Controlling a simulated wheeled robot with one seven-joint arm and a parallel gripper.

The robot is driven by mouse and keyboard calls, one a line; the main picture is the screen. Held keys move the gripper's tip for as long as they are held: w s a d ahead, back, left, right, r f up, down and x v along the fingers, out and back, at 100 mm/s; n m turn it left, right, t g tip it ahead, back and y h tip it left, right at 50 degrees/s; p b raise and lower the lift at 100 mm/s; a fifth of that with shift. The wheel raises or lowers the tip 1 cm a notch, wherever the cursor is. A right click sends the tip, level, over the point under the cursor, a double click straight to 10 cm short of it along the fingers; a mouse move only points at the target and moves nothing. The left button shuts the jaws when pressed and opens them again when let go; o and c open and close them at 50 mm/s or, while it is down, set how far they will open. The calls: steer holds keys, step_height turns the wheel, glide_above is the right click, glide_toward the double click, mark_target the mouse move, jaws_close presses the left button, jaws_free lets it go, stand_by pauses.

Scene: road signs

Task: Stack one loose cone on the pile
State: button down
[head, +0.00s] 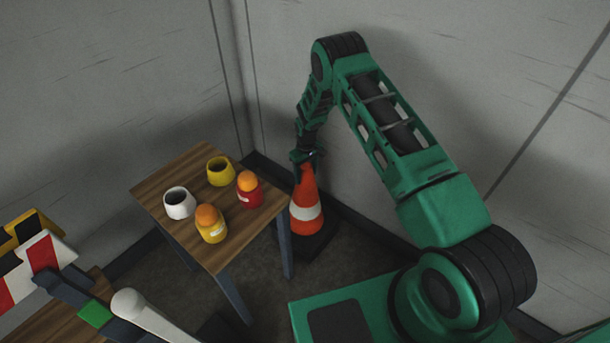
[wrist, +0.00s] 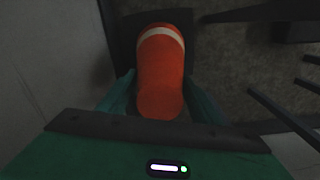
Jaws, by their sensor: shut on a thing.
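An orange cone (head: 306,203) with a white band stands upright in the corner, right of the wooden table, with a dark square base at the floor. My gripper (head: 307,160) reaches down from above and is shut on the cone's top. In the wrist view the cone (wrist: 161,75) lies between my two green fingers, its white band near the far end. Only one cone shows clearly. I cannot tell whether it stands alone or on others, and no separate pile is in view.
The wooden table (head: 160,207) bears a white cup (head: 179,203), a yellow cup (head: 220,171), and a red jar (head: 249,194) and a yellow jar (head: 211,229) with orange balls on top. Walls stand close behind the cone. Striped boards (head: 42,254) are at lower left.

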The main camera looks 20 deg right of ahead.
steer(key=shift+s+d+f, duration=0.3)
steer(key=shift+d, duration=0.15)
steer(key=c, duration=0.5)
jaws_free()
steer(key=shift+f, duration=0.1)
steer(key=shift+a, duration=0.15)
steer(key=shift+w+r, duration=0.15)
steer(key=shift+r, duration=0.4)
step_height(320, 180, up, 10)
steer(key=shift+f, duration=0.1)
